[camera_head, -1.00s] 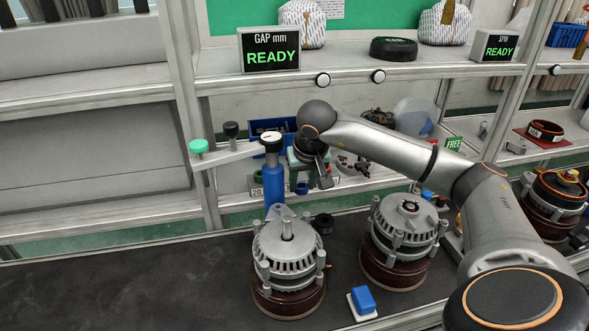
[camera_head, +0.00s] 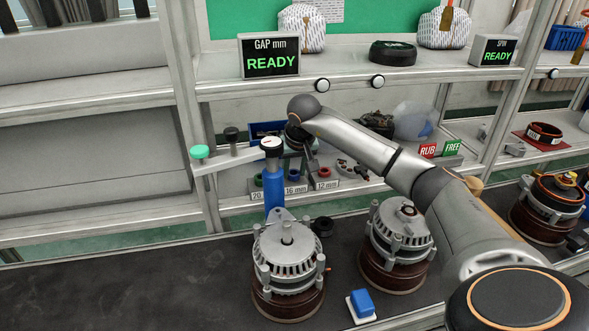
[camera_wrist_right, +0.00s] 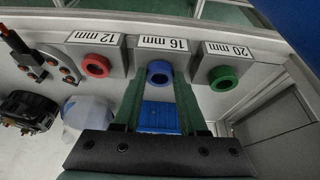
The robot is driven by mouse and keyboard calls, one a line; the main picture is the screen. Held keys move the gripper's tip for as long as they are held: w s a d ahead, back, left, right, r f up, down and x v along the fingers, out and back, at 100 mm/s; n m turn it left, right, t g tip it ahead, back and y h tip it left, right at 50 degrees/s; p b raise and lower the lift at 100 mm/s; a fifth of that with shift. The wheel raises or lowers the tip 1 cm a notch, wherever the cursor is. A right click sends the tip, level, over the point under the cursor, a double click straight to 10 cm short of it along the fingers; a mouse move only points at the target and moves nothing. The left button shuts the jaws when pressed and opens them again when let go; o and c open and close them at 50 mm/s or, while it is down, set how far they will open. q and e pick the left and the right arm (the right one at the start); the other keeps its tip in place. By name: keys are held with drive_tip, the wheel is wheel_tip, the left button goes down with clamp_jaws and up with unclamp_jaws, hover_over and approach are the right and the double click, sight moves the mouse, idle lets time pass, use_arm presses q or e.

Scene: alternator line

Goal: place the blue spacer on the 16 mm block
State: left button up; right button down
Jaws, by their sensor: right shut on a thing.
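The blue spacer (camera_head: 293,174) is a small blue ring at the middle of the spacer row on the lower shelf. In the right wrist view the blue spacer (camera_wrist_right: 158,72) sits between my right gripper's (camera_wrist_right: 159,82) fingertips, which are shut on it. It is at the 16 mm block (camera_head: 296,188), whose label shows in the right wrist view (camera_wrist_right: 164,44); I cannot tell whether its underside touches the block. My right gripper (camera_head: 297,167) reaches down over the row in the head view, partly hidden by its own arm. My left gripper is not in view.
A red spacer (camera_wrist_right: 95,65) is at the 12 mm block and a green spacer (camera_wrist_right: 222,78) at the 20 mm block, close on either side. A blue bin (camera_wrist_right: 159,117) lies behind. The blue post with a dial (camera_head: 272,185) and an alternator (camera_head: 287,258) stand in front.

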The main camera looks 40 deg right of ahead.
drive_tip(key=shift+f, duration=0.2)
drive_tip(key=shift+c, duration=2.2)
unclamp_jaws()
drive_tip(key=shift+s+r, duration=0.1)
drive_tip(key=shift+r, duration=0.4)
drive_tip(key=v, duration=1.1)
drive_tip(key=shift+s+p, duration=0.15)
drive_tip(key=shift+p, duration=0.25)
drive_tip(key=shift+r, duration=0.15)
